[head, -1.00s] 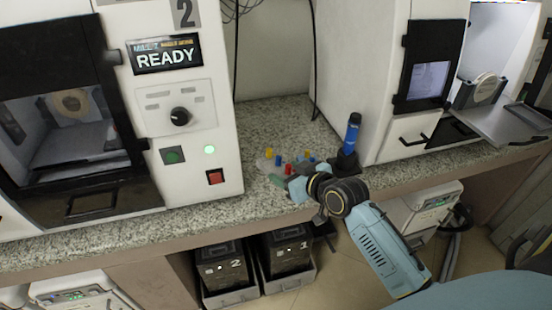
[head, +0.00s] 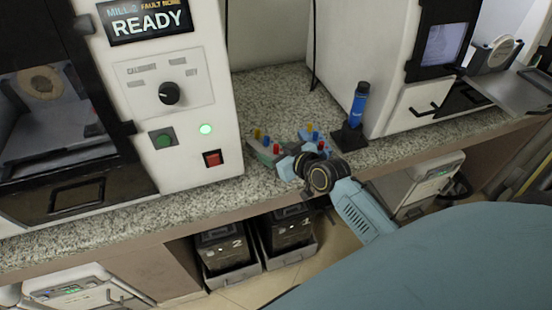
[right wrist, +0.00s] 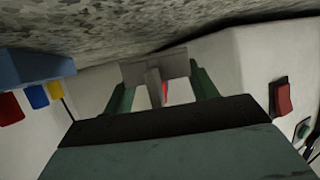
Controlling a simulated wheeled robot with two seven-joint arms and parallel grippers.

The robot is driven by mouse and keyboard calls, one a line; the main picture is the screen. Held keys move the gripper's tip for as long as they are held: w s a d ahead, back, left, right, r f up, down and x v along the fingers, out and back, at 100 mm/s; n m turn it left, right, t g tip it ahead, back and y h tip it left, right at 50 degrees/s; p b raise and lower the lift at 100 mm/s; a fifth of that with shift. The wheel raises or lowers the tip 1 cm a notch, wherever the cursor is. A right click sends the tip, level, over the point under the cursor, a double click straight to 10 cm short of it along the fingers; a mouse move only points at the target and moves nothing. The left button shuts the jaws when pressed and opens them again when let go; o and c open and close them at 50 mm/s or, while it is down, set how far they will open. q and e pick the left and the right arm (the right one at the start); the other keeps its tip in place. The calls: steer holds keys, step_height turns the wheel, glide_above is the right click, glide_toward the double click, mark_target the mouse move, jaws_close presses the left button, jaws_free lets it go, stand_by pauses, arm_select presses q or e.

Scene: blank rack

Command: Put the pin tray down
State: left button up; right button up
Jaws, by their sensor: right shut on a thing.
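A grey pin tray (head: 262,154) with yellow, blue and red pins is at the counter's front, right of mill 2. My right gripper (head: 284,166) is at its near right side. In the right wrist view, which is upside down, the green fingers of my right gripper (right wrist: 160,88) are shut on a grey part of the tray (right wrist: 152,72), with a red pin behind it. The counter is close to the tray, but I cannot tell whether they touch. My left gripper is out of view.
A light blue pin holder (head: 312,142) with coloured pins is right beside the tray; it also shows in the right wrist view (right wrist: 35,68). A blue bottle (head: 359,104) on a black stand is further right. Mill 2 (head: 170,125) is to the left. The counter behind (head: 270,100) is clear.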

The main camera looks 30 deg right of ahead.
step_height(320, 180, down, 2)
steer(key=shift+f+b, duration=0.25)
steer(key=shift+b, duration=0.05)
steer(key=shift+r, duration=0.1)
steer(key=shift+f, duration=0.2)
steer(key=o, duration=1.1)
steer(key=shift+c, duration=0.2)
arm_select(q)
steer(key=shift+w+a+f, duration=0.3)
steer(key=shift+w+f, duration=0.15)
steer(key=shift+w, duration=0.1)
